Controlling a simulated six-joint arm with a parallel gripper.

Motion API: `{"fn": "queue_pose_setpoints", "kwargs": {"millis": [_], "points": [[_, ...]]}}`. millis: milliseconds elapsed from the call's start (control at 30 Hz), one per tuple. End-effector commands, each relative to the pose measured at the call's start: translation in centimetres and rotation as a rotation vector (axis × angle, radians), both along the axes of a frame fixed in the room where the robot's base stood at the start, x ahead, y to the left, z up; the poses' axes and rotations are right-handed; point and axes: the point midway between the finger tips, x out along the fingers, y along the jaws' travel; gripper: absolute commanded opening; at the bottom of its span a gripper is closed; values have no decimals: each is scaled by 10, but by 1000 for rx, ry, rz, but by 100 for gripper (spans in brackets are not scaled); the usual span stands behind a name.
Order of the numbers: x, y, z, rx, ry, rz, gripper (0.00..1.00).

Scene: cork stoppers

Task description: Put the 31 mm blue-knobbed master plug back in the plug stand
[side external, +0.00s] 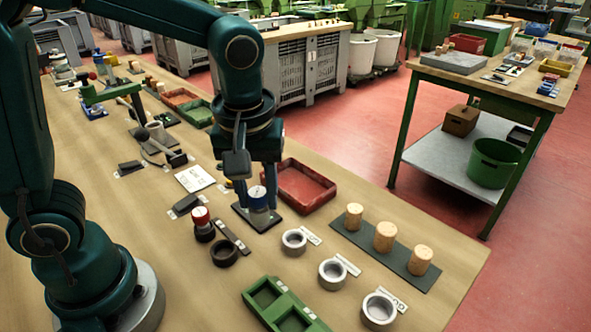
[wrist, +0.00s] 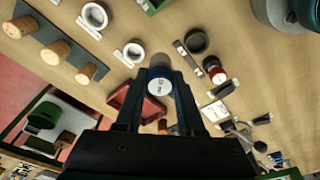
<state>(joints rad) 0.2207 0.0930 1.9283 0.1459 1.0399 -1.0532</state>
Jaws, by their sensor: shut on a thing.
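The blue-knobbed master plug (side external: 258,201) is upright between the fingers of my gripper (side external: 259,190), which is shut on it. Its pale, lettered top (wrist: 162,86) faces the camera in the wrist view, between the two fingertips (wrist: 161,78). The plug is at a dark square plate (side external: 241,212), which looks like the plug stand. The plug's lower end is hidden or too small to make out, so I cannot tell whether it is seated or just above the plate.
A red-knobbed plug (side external: 202,224) and a black ring (side external: 224,253) stand left of the plate. A red tray (side external: 318,207) lies close behind. Metal rings (side external: 333,274) and corks on a dark strip (side external: 412,274) are at right. A green tray (side external: 263,300) is in front.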

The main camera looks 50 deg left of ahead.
Motion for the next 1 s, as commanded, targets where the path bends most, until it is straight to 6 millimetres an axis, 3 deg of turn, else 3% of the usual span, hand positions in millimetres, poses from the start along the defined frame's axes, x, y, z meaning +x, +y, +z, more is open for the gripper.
{"fn": "queue_pose_setpoints", "kwargs": {"millis": [100,300,567,1000], "points": [[-26,22,-1,-2,-3,150,0],[-50,41,-1,-2,-1,259,0],[-51,47,-2,0,3,287,0],[-51,47,-38,2,6,284,0]]}}
